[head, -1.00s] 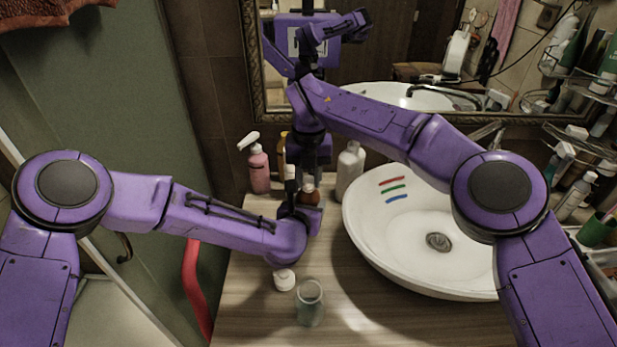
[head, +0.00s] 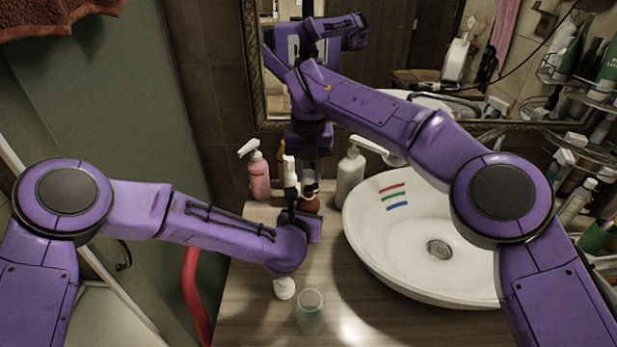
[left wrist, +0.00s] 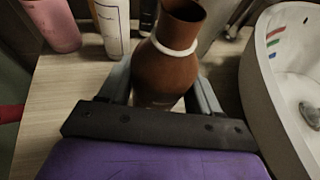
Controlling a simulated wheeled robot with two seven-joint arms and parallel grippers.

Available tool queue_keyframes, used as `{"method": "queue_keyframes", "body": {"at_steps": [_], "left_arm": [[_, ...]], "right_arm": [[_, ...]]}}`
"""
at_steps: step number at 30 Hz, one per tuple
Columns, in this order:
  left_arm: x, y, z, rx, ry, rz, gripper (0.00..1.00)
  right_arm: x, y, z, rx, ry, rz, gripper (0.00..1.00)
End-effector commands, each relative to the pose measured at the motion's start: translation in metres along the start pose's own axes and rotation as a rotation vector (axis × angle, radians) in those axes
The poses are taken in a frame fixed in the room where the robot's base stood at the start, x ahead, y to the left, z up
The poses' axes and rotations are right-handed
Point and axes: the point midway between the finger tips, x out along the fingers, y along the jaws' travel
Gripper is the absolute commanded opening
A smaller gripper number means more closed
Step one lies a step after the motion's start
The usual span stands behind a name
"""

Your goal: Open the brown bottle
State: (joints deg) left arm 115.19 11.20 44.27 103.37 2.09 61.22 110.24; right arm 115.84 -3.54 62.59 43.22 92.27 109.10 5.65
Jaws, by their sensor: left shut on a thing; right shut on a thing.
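The brown bottle (left wrist: 168,70) stands upright in the left wrist view, a white ring around its neck and its mouth uncovered. Its upper part shows in the head view (head: 309,203), partly hidden behind my left gripper (head: 308,212). That gripper is shut on the bottle's body, one finger on each side in the left wrist view (left wrist: 163,88). My right gripper (head: 309,172) points down above the bottle's neck in the head view. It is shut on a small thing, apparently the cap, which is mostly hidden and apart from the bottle.
A pink pump bottle (head: 259,178) and a white pump bottle (head: 350,178) stand at the back of the counter. A white basin (head: 370,240) is to the right. A small white object (head: 284,288) and a clear glass (head: 310,315) stand in front of my left gripper.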

Motion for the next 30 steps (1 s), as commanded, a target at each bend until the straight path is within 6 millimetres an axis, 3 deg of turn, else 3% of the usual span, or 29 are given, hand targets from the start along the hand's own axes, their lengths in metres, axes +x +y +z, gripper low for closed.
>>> {"method": "queue_keyframes", "body": {"at_steps": [4,10,11,13,14,23,26,30], "left_arm": [[0.000,0.000,-0.006,0.002,0.010,0.000,0.00],[0.000,0.000,-0.006,0.002,0.010,0.000,0.00],[0.000,0.000,-0.006,0.002,0.010,0.000,0.67],[0.000,0.000,-0.005,0.002,0.009,0.000,0.89],[0.000,0.000,-0.005,0.002,0.009,0.000,0.93],[-0.002,0.000,-0.002,0.000,0.003,0.000,0.93],[-0.014,0.000,-0.003,0.000,0.003,-0.001,0.93],[-0.049,0.001,-0.004,-0.001,0.003,-0.002,0.93]], "right_arm": [[-0.016,0.001,0.000,-0.001,-0.001,-0.001,0.00],[-0.018,0.000,0.000,-0.001,0.001,-0.001,0.00],[-0.018,0.000,0.000,-0.001,0.001,-0.001,0.00],[-0.018,0.000,0.000,-0.001,0.001,-0.001,0.00],[-0.018,0.000,0.000,-0.001,0.001,-0.001,0.00],[-0.017,0.000,0.000,-0.001,0.001,-0.001,0.00],[-0.012,0.000,0.000,-0.001,0.001,-0.001,0.00],[-0.002,0.000,0.000,-0.001,0.001,-0.001,0.00]]}}
